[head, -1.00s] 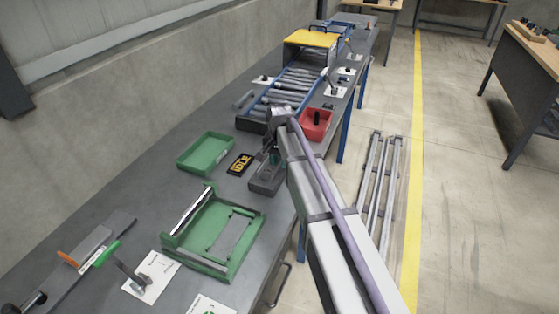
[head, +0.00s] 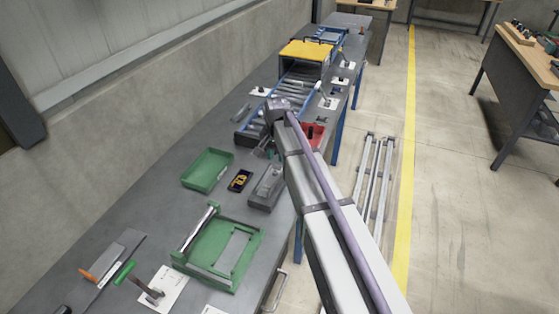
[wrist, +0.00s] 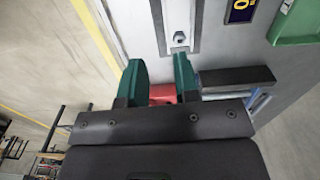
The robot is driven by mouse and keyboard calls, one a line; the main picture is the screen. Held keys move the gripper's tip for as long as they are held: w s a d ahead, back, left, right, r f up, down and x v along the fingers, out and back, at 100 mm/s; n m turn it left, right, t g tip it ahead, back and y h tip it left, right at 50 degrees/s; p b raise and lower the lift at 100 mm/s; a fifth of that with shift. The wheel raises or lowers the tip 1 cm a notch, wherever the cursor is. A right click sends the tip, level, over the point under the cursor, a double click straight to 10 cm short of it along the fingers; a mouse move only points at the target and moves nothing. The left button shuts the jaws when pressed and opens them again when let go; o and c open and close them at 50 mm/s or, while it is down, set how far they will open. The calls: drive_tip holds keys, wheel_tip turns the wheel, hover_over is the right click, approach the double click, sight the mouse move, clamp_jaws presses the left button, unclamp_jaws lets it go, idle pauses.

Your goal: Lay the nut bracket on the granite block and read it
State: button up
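The nut bracket (head: 269,181), a light grey metal strip, lies on the dark granite block (head: 257,200) near the bench's front edge. In the wrist view the bracket (wrist: 179,18) lies along the block, with a nut at its near end. My gripper (head: 271,152) is above and just beyond the block's far end, clear of the bracket. In the wrist view my gripper (wrist: 158,72) has its two teal fingers apart with nothing held between them. A black readout with yellow digits (head: 239,181) lies left of the block; its digits are too small to read surely.
A green tray (head: 207,170) is left of the readout and a green fixture (head: 218,252) stands nearer. A red bin (head: 316,134), partly hidden by my arm, and a roller conveyor (head: 290,98) lie beyond. Printed cards and tools are at the near left.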

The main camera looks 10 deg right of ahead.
drive_tip(key=s+n, duration=0.6)
drive_tip(key=s, duration=1.8)
drive_tip(key=shift+n, duration=0.3)
